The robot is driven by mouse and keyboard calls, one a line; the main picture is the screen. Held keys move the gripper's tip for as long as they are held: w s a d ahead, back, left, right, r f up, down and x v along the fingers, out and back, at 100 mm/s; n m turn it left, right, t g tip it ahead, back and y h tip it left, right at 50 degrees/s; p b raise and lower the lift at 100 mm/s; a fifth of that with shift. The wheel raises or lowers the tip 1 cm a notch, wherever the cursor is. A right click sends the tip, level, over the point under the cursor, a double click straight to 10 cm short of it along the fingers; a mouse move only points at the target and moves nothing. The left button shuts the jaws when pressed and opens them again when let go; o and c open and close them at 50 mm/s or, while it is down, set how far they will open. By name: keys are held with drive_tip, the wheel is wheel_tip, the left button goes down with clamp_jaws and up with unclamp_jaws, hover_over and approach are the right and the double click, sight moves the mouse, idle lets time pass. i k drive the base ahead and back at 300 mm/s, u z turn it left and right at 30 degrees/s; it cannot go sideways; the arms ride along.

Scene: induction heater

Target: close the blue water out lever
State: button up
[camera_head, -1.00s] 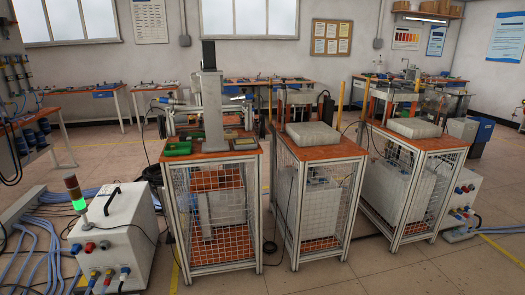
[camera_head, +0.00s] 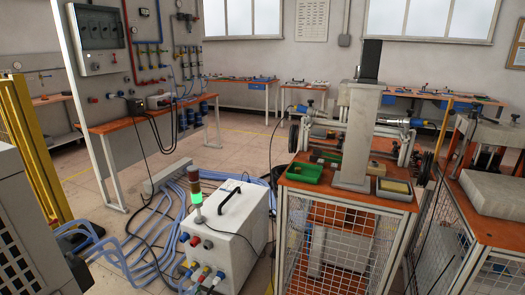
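My gripper is not in view. A wall panel (camera_head: 148,65) with red and blue pipes, gauges and several small valves stands at the upper left. Small blue parts show along its pipes, but they are too small to tell which is the water out lever or whether it is open or shut. A blue pipe (camera_head: 158,22) runs down the panel's upper part.
A white box (camera_head: 235,240) with a green-lit signal tower (camera_head: 196,200) stands on the floor, with blue hoses (camera_head: 150,225) spread left of it. A caged bench (camera_head: 345,200) bears a grey column (camera_head: 357,135). A yellow frame (camera_head: 35,150) stands at the left.

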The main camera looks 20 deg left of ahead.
sight(70, 255)
drive_tip(key=u, duration=1.05)
drive_tip(key=i, duration=0.95)
drive_tip(key=u, duration=1.35)
drive_tip(key=i, duration=1.4)
drive_tip(key=z, duration=0.1)
